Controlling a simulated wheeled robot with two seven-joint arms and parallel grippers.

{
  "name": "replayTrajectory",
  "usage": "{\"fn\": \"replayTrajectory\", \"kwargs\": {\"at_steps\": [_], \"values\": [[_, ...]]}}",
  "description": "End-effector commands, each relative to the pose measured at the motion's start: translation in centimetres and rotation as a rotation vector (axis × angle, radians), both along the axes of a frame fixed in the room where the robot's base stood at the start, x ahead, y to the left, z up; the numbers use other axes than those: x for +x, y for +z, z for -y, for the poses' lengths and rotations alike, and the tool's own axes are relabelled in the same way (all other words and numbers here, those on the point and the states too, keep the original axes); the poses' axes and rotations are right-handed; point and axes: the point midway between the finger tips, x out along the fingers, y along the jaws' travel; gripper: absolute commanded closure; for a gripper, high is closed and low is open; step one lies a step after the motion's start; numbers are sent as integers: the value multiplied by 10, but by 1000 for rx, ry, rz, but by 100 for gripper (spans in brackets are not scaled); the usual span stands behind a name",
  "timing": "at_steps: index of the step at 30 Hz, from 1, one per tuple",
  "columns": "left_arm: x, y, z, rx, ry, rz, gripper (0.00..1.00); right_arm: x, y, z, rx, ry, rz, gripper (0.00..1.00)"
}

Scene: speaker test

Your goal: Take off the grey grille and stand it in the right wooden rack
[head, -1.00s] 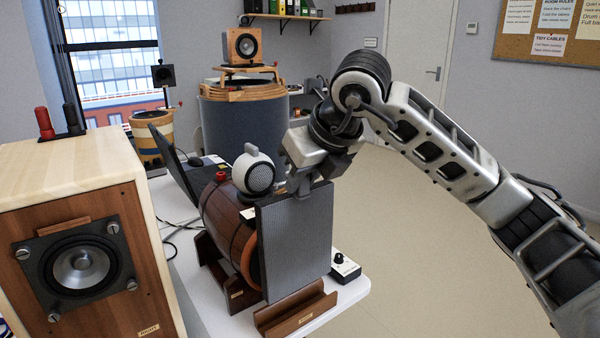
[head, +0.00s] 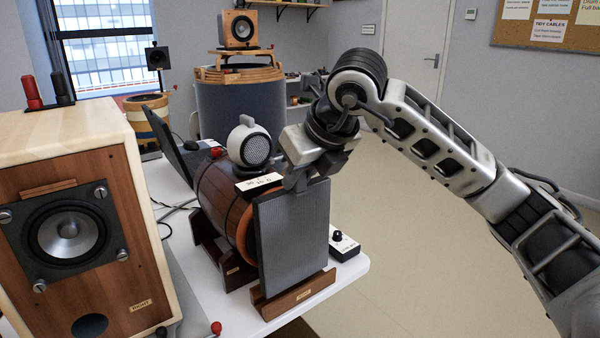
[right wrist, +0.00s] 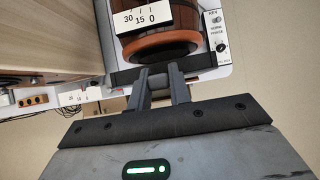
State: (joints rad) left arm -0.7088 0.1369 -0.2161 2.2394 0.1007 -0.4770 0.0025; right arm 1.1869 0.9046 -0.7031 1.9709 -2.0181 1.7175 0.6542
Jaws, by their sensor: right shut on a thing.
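The grey grille (head: 292,232) is a flat, dark square panel, off any speaker face and upright in front of the barrel speaker (head: 222,195). My right gripper (head: 303,184) is shut on its top edge. The grille's lower edge meets the right wooden rack (head: 300,296), a low brown stand at the table's front; I cannot tell whether it is fully seated in the slot. In the right wrist view the fingers (right wrist: 163,84) grip the grille (right wrist: 125,76), seen edge-on as a dark bar before the barrel's orange ring. My left gripper is out of view.
A large wooden speaker box (head: 70,235) stands close on the left. A small white round speaker (head: 249,146) sits on the barrel. A control box with a black knob (head: 342,245) lies right of the grille. Open floor (head: 430,250) is at the right.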

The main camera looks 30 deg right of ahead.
Motion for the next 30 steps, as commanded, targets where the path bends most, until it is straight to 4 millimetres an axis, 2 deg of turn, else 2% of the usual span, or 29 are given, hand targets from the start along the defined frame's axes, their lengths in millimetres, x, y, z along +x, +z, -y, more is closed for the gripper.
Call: {"fn": "replayTrajectory", "kwargs": {"at_steps": [30], "values": [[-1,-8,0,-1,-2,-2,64,0,2,0,3,-4,23,100]]}}
